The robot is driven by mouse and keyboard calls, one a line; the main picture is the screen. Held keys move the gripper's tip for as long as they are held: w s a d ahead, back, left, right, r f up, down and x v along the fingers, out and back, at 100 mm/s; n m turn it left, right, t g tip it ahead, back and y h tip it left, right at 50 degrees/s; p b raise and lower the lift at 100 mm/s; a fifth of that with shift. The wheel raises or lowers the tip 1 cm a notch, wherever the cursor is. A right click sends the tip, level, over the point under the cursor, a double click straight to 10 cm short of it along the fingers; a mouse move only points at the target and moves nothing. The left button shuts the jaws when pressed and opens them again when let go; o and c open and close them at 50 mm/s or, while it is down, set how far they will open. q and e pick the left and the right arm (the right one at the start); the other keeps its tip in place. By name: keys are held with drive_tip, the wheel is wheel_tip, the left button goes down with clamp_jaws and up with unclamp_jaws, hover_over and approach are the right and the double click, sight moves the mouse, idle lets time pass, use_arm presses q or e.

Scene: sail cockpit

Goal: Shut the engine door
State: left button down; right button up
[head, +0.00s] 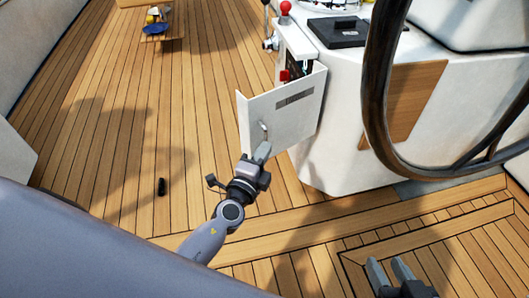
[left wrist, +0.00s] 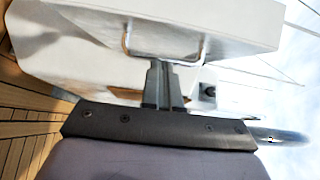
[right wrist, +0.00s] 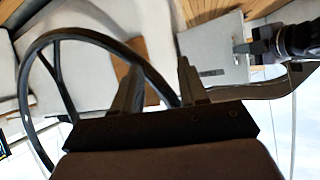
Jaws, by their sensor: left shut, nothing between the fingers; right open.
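The engine door (head: 300,118) is a white panel standing open from the side of the white console, with a small metal handle (head: 264,128) near its free edge. The compartment behind it shows partly, with a red part inside. My left gripper (head: 263,150) is shut and empty at the handle. In the left wrist view its fingertips (left wrist: 163,64) meet the handle's bar (left wrist: 140,57); I cannot tell whether they touch or sit behind it. My right gripper (head: 390,268) is open and empty, low at the right, away from the door.
The dark steering wheel (head: 372,95) stands right of the door, before the console (head: 350,160). A small black object (head: 161,187) lies on the teak deck at left. A small table (head: 160,33) with items stands far back. The deck left of the door is clear.

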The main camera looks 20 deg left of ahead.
use_arm(q)
drive_tip(key=shift+w+a+m+h+b, duration=0.25)
drive_tip(key=shift+a+h+b, duration=0.2)
drive_tip(key=shift+a, duration=0.3)
